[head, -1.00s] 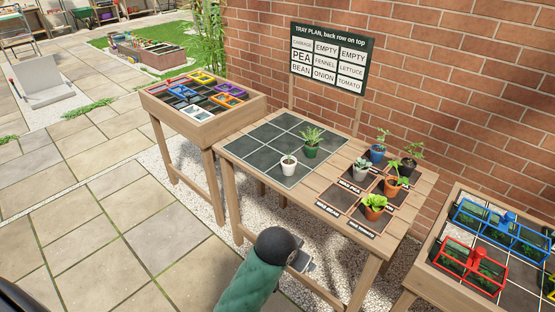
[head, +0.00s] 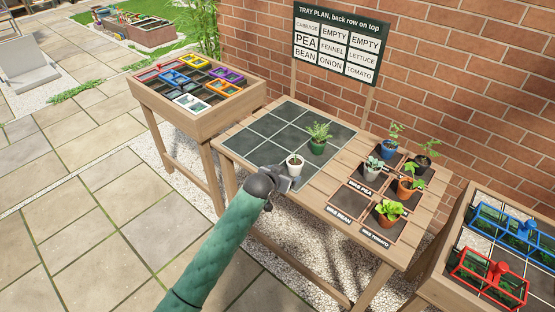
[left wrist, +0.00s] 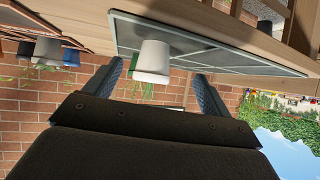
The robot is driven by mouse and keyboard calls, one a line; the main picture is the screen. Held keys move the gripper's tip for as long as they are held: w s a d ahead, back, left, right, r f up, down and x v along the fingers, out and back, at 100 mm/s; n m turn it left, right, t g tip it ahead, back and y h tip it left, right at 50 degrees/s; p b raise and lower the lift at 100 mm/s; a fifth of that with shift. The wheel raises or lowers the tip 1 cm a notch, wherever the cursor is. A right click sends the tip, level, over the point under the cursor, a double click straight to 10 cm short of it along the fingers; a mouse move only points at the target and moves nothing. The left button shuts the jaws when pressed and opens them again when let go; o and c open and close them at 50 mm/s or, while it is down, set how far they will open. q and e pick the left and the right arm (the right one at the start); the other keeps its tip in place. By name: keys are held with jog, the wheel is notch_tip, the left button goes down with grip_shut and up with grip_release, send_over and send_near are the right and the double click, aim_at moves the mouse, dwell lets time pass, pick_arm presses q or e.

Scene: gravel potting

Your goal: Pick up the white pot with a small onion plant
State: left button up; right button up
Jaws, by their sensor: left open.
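The white pot (head: 295,168) with a small, thin green plant stands upright on the dark gridded tray (head: 240,145), near its front right corner on the wooden table. My left gripper (head: 284,181) is just in front of the pot, at the table's front edge. In the left wrist view, which is upside down, the white pot (left wrist: 153,58) shows between the two open fingers, with gaps on both sides. The plant (left wrist: 145,88) hangs partly behind the gripper body there. I cannot tell how far the fingertips reach around the pot. My right gripper is not in view.
A green pot (head: 317,147) with a spiky plant stands just behind the white pot. Several potted plants, among them an orange pot (head: 388,219), stand on the table's right. A tray plan sign (head: 336,43) rises behind. A crate table (head: 190,117) stands at left.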

aim_at(293, 164)
pick_arm(q)
jog(key=shift+w+d+r+t+h, duration=0.2)
jog(key=shift+w+r+t+h, duration=0.1)
jog(key=shift+r, duration=0.3)
jog(key=shift+w+d+r+t+h, duration=0.2)
jog(key=shift+w+r+t, duration=0.1)
jog(key=shift+r, duration=0.3)
jog(key=shift+w+r, duration=0.1)
jog(key=p+x, duration=0.1)
jog(key=x, duration=0.1)
jog(key=shift+w+f, duration=0.25)
jog(key=shift+d+p+x, duration=0.25)
jog(key=shift+p+x, duration=0.95)
jog(key=shift+x, duration=1.3)
jog(key=shift+s+f, duration=0.1)
jog(key=shift+s, duration=0.1)
jog(key=c, duration=1.1)
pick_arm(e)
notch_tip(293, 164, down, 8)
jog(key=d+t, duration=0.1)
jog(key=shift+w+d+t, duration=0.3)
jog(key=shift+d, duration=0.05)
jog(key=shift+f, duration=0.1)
